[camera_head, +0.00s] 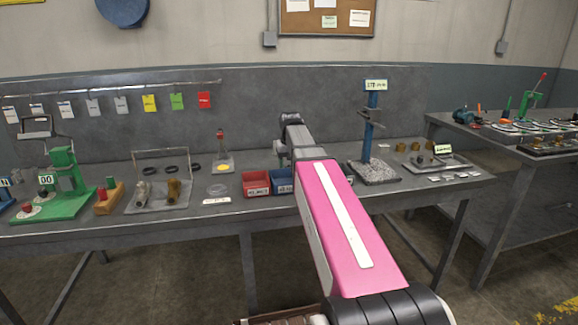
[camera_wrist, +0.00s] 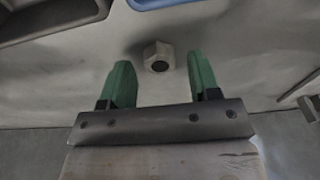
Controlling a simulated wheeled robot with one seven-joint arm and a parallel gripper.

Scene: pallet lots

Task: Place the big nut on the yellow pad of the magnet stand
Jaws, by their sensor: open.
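The big nut (camera_wrist: 158,56) is a grey hexagonal nut with a dark hole, lying on the grey bench top in the wrist view. My gripper (camera_wrist: 160,75) has two green fingers, open, one on each side of the nut in the picture, with visible gaps. I cannot tell how far above the bench the fingertips are. The head view hides the nut and fingers behind my pink arm. The magnet stand (camera_head: 221,150), with a red top on a thin post, stands on the bench left of my arm. The yellow pad (camera_head: 224,168) on its base looks bare.
A red bin (camera_head: 256,184) and a blue bin (camera_head: 282,181) stand between the magnet stand and my arm. A clear round dish (camera_head: 218,190) lies before the stand. Right of my arm is a blue post on a granite base (camera_head: 374,173).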

